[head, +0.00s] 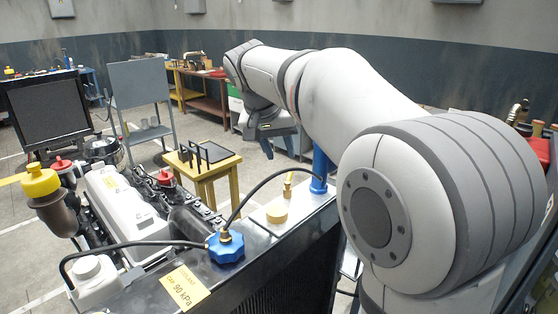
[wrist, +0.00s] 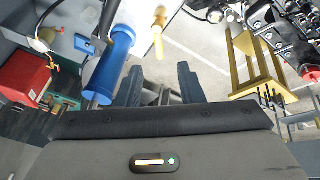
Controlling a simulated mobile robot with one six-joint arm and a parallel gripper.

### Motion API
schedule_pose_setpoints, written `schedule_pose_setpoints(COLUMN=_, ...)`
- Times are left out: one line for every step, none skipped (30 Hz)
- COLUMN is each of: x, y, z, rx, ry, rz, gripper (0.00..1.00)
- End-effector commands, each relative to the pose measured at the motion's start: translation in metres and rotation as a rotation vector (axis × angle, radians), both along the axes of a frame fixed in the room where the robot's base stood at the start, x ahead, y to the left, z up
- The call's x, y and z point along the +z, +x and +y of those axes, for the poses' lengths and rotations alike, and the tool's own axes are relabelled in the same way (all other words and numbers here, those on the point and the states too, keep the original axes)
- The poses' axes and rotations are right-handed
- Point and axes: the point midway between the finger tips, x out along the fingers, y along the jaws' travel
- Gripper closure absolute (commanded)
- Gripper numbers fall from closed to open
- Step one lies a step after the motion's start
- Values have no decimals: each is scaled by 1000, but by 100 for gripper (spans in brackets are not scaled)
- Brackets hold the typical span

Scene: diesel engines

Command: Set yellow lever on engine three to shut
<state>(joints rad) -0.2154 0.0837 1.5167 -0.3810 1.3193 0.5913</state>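A small yellow lever (wrist: 158,42) shows in the wrist view, ahead of my gripper and pointing down the picture toward the gap between the fingers. A yellow piece (head: 288,186) beside the blue cylinder in the head view looks like the same lever. My gripper (wrist: 160,84) is open, with its two dark fingers apart and nothing seen between them. The lever appears beyond the fingertips, not touching them. In the head view my gripper (head: 285,140) hangs above and behind the engine's near end, partly hidden by my arm. No engine number is readable.
A blue cylinder (wrist: 112,60) stands close beside the lever; the head view shows it too (head: 320,170). A blue cap (head: 226,246) with a black hose sits on the radiator top. A yellow stool (head: 204,170) and a red box (wrist: 24,78) are farther off.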

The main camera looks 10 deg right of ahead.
Motion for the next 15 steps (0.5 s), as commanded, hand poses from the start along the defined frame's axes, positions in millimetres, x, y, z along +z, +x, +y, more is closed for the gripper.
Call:
schedule_pose_setpoints(x=-4, y=2, z=-2, rx=-3, ry=-1, rz=2, gripper=66)
schedule_pose_setpoints(x=-7, y=3, z=-3, rx=-5, ry=-2, rz=3, gripper=66)
schedule_pose_setpoints(x=-12, y=5, z=-5, rx=-4, ry=-1, rz=3, gripper=66)
schedule_pose_setpoints(x=-17, y=6, z=-6, rx=-5, ry=0, rz=4, gripper=66)
schedule_pose_setpoints(x=-21, y=7, z=-8, rx=-4, ry=0, rz=5, gripper=66)
schedule_pose_setpoints(x=-27, y=9, z=-10, rx=-4, ry=-1, rz=4, gripper=66)
schedule_pose_setpoints(x=-32, y=10, z=-12, rx=-4, ry=-1, rz=4, gripper=66)
schedule_pose_setpoints(x=-36, y=12, z=-13, rx=-4, ry=-1, rz=4, gripper=66)
schedule_pose_setpoints(x=-42, y=13, z=-15, rx=-3, ry=0, rz=3, gripper=66)
schedule_pose_setpoints(x=-46, y=14, z=-16, rx=-2, ry=0, rz=4, gripper=66)
schedule_pose_setpoints(x=-49, y=16, z=-17, rx=-2, ry=0, rz=3, gripper=66)
schedule_pose_setpoints(x=-54, y=17, z=-19, rx=-2, ry=0, rz=3, gripper=66)
schedule_pose_setpoints(x=-57, y=18, z=-20, rx=-1, ry=0, rz=3, gripper=66)
schedule_pose_setpoints(x=-60, y=19, z=-20, rx=-1, ry=0, rz=3, gripper=66)
schedule_pose_setpoints(x=-62, y=20, z=-21, rx=0, ry=1, rz=2, gripper=66)
